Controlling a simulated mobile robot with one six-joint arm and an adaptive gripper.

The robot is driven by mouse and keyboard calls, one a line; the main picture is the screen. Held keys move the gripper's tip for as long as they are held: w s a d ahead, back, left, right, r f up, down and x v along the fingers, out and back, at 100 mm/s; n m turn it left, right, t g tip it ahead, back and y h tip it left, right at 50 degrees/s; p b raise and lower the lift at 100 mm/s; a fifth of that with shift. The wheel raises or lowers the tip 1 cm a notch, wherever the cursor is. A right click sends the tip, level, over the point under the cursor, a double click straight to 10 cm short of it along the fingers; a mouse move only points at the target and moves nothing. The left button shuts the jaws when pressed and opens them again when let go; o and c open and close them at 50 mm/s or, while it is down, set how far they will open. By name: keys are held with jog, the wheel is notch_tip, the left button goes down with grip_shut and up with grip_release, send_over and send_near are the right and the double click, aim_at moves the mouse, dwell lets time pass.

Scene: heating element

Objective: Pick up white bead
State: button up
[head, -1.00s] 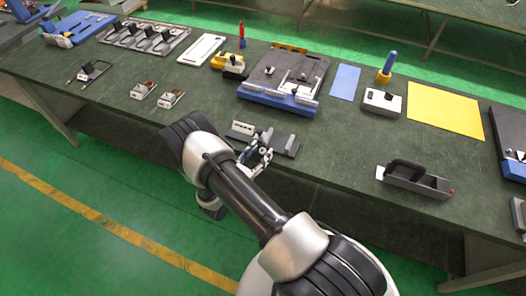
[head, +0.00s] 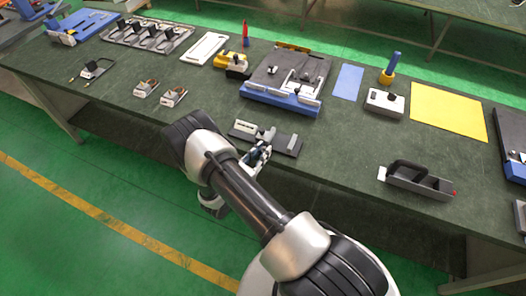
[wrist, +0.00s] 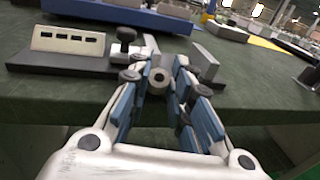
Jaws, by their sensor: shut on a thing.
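The white bead (wrist: 158,80) is a small pale cylinder with a dark hole in its end, seen in the wrist view. My gripper (wrist: 160,84) is shut on it, with the bead between the blue-sided fingertips. In the head view my gripper (head: 258,152) is at the front edge of the workbench, by a dark fixture plate, and the bead is too small to make out there.
The dark fixture plate (head: 289,145) also shows in the wrist view, with a white slotted block (wrist: 68,40) and a black knob (wrist: 127,36). A blue-edged fixture (head: 280,97) stands behind. A grey box with a black handle (head: 416,181) is at right. Bench between is clear.

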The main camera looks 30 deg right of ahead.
notch_tip(320, 180, up, 20)
jog(key=p, duration=0.4)
jog(key=s+a+f+n+t+y+b, duration=0.2)
jog(key=a+n+t+y+b, duration=0.3)
jog(key=a, duration=0.9)
jog(key=n+t+y, duration=0.2)
jog(key=shift+f+t, duration=0.25)
jog(key=shift+t, duration=0.05)
